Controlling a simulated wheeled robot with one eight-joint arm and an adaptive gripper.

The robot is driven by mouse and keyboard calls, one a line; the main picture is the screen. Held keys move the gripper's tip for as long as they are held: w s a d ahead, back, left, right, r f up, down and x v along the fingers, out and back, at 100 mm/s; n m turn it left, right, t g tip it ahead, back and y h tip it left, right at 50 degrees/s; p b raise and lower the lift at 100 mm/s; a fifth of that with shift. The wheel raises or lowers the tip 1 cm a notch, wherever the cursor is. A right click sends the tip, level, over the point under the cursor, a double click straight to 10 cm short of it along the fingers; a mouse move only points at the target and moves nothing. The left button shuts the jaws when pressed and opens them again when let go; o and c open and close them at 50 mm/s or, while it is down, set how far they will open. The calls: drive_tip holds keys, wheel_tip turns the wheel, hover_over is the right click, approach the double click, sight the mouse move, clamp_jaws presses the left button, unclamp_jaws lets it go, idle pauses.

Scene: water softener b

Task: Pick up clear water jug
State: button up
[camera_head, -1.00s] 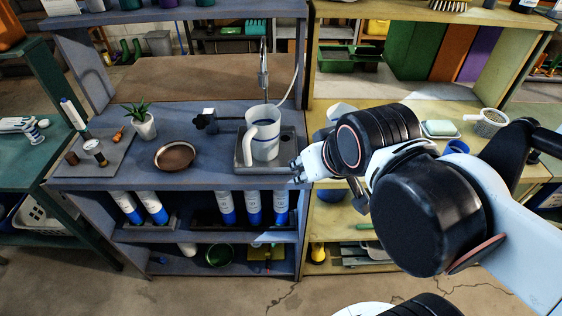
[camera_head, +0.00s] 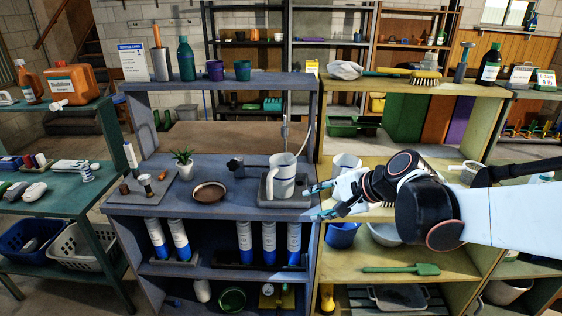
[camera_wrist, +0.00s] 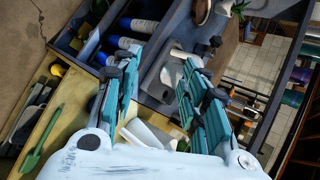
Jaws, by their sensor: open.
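The clear water jug (camera_head: 283,178), pale with a blue band and a handle on its left, stands upright on a dark square tray (camera_head: 268,202) on the blue-grey bench. My gripper (camera_head: 316,201) is open and empty, just right of the jug and tray, with its fingers pointing left toward them. In the wrist view my gripper (camera_wrist: 160,82) shows two teal fingers spread apart. The jug (camera_wrist: 173,70) appears beyond and between the fingertips there, apart from them and partly covered by the right finger.
A thin tap (camera_head: 285,135) rises behind the jug. A brown bowl (camera_head: 209,191) and a potted plant (camera_head: 183,168) stand left of it. A white container (camera_head: 345,162) stands on the yellow bench near my arm. Blue-and-white cartridges (camera_head: 244,240) stand on the shelf below.

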drive_tip(key=w+a+f+m+y, duration=0.1)
drive_tip(key=w+f+m+y, duration=0.15)
drive_tip(key=w, duration=0.25)
drive_tip(key=w+a+f+m+y, duration=0.2)
drive_tip(key=w+m, duration=0.1)
drive_tip(key=w, duration=0.3)
drive_tip(key=m+t+y, duration=0.2)
drive_tip(key=m+y, duration=0.2)
drive_tip(key=m, duration=0.3)
approach(269, 187)
drive_tip(key=x, duration=0.5)
drive_tip(key=shift+w+f+b, duration=0.3)
drive_tip(key=shift+f+b, duration=0.05)
drive_tip(key=shift+f, duration=0.05)
drive_tip(key=b+x, duration=0.1)
drive_tip(key=x, duration=0.4)
drive_tip(key=shift+w+b, duration=0.25)
drive_tip(key=shift+b, duration=0.15)
drive_tip(key=shift+r, duration=0.1)
clamp_jaws()
